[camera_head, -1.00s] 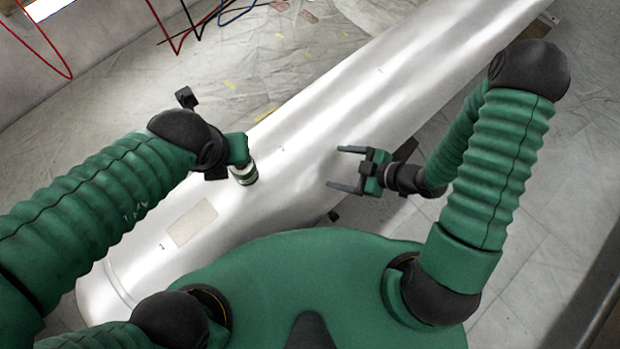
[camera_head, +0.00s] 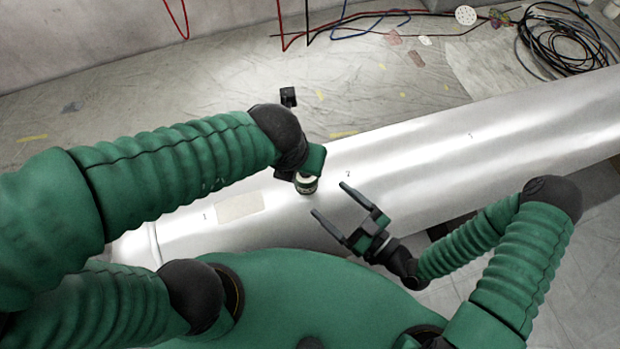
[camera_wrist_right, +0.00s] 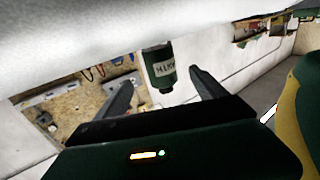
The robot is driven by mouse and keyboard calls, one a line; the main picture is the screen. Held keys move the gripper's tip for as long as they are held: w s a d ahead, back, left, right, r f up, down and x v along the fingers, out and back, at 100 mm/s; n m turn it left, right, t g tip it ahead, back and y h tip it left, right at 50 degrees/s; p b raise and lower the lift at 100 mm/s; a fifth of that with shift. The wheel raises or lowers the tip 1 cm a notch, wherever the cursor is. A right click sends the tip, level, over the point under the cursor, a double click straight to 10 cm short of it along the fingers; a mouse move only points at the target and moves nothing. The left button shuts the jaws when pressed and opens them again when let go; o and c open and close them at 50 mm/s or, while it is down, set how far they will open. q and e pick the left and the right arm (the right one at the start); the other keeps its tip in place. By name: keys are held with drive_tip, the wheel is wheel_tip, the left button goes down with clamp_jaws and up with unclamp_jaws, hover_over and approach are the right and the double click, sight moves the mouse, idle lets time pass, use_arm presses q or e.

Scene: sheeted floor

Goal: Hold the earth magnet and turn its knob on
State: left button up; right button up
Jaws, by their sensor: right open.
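The earth magnet seems to be the small green and white cylinder (camera_head: 307,185) on the silver pipe (camera_head: 420,160). In the right wrist view a green and white labelled cylinder (camera_wrist_right: 160,66) shows beyond and between the fingers. The end of my left arm, with my left gripper (camera_head: 313,163), is right at the cylinder's top; its fingers are hidden, so I cannot tell whether it grips. My right gripper (camera_head: 331,200) is open and empty, its two fingers pointing up-left towards the cylinder, apart from it.
The large pipe runs from lower left to upper right across the view. A pale patch (camera_head: 240,206) lies on it left of the cylinder. A coil of black hose (camera_head: 568,42) and red and blue cables lie on the sheeted floor behind.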

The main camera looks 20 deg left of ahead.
sight(315, 187)
drive_tip(key=x, duration=0.9)
drive_tip(key=shift+a, duration=0.15)
